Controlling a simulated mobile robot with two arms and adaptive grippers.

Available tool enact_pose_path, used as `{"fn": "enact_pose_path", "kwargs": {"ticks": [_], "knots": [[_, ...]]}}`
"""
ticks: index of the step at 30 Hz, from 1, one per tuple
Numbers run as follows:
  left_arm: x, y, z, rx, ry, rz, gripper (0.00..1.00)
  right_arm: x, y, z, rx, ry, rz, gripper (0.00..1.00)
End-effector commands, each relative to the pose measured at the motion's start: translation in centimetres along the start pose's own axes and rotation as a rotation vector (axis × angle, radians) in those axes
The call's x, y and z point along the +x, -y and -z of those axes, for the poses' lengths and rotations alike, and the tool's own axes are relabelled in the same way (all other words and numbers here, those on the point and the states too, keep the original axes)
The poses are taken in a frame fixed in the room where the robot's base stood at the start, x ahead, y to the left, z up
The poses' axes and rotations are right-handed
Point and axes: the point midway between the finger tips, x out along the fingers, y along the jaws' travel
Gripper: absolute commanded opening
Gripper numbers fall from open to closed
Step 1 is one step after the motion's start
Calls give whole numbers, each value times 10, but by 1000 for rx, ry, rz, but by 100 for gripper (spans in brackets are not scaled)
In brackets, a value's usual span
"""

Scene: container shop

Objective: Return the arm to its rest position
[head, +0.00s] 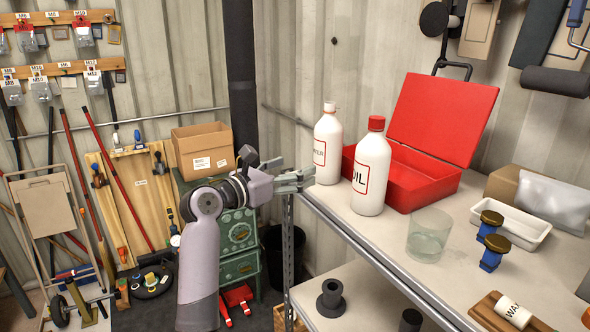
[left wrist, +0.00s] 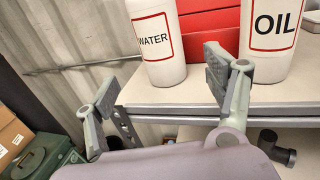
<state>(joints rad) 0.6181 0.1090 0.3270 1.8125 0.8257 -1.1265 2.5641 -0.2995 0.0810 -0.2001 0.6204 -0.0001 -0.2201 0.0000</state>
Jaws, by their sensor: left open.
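My left gripper (head: 296,180) is open and empty at the left end of the bench, beside the white water bottle (head: 328,150). In the left wrist view its two fingers (left wrist: 160,90) stand wide apart, with the water bottle (left wrist: 157,40) beyond them and nothing between them. The white oil bottle (head: 371,172) with a red cap stands upright on the bench to the right; it also shows in the left wrist view (left wrist: 272,38). My right gripper is in neither view.
The bench top (head: 470,262) holds an open red toolbox (head: 420,160), a glass (head: 428,235), a white tray (head: 512,222) and blue clamps. A lower shelf (head: 360,300) holds a dark spool. A cardboard box (head: 203,150) stands on a green cabinet behind my left arm.

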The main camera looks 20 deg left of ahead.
Motion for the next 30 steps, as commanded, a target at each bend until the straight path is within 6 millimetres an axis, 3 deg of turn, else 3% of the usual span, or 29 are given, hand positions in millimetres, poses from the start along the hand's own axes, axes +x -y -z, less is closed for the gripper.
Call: {"fn": "enact_pose_path", "kwargs": {"ticks": [6,10,14,20,24,30], "knots": [[0,1,3,11,-7,0,77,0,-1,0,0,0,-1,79],[-4,9,33,138,-75,1,77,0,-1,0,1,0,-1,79],[-18,29,95,423,-218,34,77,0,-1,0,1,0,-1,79],[-64,70,201,971,-461,210,77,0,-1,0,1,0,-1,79],[-110,102,264,1346,-585,424,77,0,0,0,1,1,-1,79],[-190,148,332,1825,-655,834,77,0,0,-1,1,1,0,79]]}}
